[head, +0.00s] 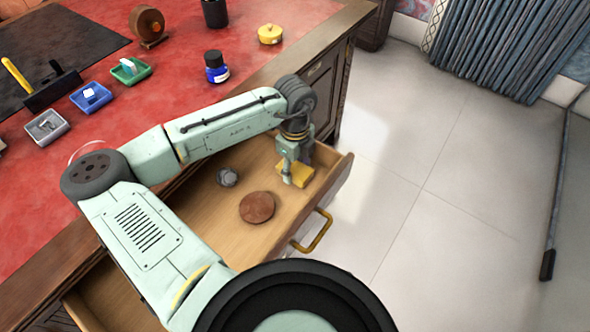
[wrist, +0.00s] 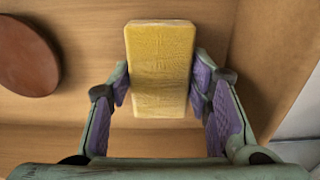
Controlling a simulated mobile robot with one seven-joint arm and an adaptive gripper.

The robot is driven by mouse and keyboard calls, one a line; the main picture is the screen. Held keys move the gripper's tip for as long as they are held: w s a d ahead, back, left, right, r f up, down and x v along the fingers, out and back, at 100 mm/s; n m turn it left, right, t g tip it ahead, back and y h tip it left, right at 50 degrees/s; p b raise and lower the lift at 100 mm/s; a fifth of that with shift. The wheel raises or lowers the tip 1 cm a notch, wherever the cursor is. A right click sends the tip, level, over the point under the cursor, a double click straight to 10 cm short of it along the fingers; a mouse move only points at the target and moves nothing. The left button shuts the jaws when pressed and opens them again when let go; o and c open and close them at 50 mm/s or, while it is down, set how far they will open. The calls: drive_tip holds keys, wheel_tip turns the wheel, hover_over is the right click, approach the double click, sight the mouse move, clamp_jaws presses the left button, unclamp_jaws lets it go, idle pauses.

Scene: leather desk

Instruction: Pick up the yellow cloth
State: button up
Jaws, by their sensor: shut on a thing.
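The yellow cloth (head: 297,172) is a folded, block-like piece in the open wooden drawer, near the drawer's far right corner in the head view. In the wrist view the yellow cloth (wrist: 160,68) stands between the two purple-padded fingers. My gripper (head: 289,178) reaches down into the drawer from above. In the wrist view my gripper (wrist: 160,88) is shut on the cloth, with a finger at each side. The head view does not show whether the cloth is clear of the drawer floor.
The open drawer (head: 205,215) also holds a brown round disc (head: 257,207) and a grey round object (head: 228,177). The drawer wall (wrist: 285,60) is close on the right. The red desk top (head: 120,125) carries small trays, an ink bottle (head: 216,67) and a yellow pot (head: 270,34).

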sight(295, 168)
drive_tip(key=shift+c, duration=1.2)
drive_tip(key=shift+r, duration=0.15)
wheel_tip(295, 168, up, 10)
drive_tip(key=b, duration=0.1)
drive_tip(key=shift+b, duration=0.3)
drive_tip(key=o, duration=0.6)
drive_tip(key=c, duration=0.5)
drive_tip(key=shift+f+b, duration=0.55)
drive_tip(key=shift+f, duration=0.15)
drive_tip(key=shift+a+r, duration=0.1)
